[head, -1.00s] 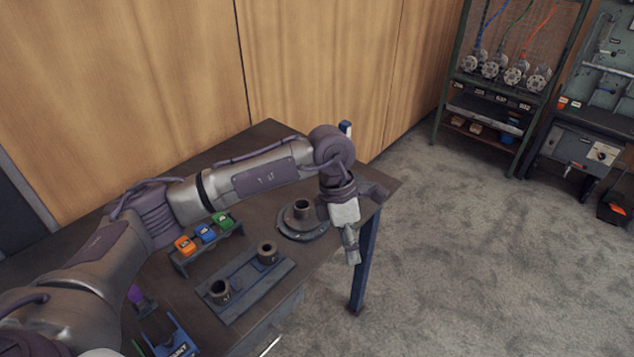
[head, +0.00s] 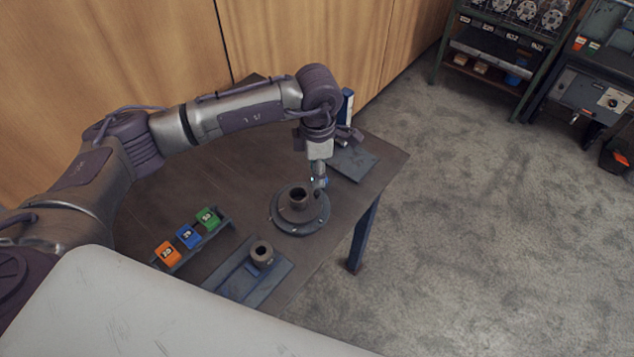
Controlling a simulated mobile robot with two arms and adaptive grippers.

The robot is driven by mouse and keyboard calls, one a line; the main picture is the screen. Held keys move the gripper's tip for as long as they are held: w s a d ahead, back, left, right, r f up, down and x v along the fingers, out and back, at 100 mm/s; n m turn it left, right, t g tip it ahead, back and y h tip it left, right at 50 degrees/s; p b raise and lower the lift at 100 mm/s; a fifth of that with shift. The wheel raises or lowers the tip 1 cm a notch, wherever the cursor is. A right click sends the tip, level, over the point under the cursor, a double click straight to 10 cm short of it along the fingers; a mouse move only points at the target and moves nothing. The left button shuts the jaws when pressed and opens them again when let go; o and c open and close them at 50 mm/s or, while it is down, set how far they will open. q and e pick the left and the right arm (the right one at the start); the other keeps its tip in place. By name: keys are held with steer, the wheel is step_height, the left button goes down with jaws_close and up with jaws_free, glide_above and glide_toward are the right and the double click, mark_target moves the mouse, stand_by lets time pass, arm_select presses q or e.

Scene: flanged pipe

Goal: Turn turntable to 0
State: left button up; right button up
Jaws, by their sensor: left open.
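The turntable (head: 318,221) is a dark round disc near the table's right front edge, with a short hollow flanged pipe (head: 299,197) standing upright at its middle. My left gripper (head: 320,188) points down at the disc's back right side, close beside the pipe. It is open. I cannot tell whether its fingers touch the turntable. Any angle marks on the disc are too small to read. My right gripper is not in view.
A rack with orange, blue and green blocks (head: 188,237) stands left of the turntable. A flat plate with a dark ring (head: 261,253) lies in front. A flat grey plate (head: 354,162) lies behind right.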

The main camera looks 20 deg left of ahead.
mark_target(317, 192)
arm_select(q)
steer(key=f, duration=0.4)
steer(key=shift+w+a+p, duration=0.15)
steer(key=shift+w+p, duration=0.1)
steer(key=shift+p, duration=0.15)
step_height(317, 192, down, 2)
steer(key=shift+f+p, duration=0.15)
steer(key=shift+p, duration=0.15)
steer(key=shift+f, duration=0.75)
steer(key=shift+c, duration=0.5)
steer(key=c, duration=0.5)
jaws_close()
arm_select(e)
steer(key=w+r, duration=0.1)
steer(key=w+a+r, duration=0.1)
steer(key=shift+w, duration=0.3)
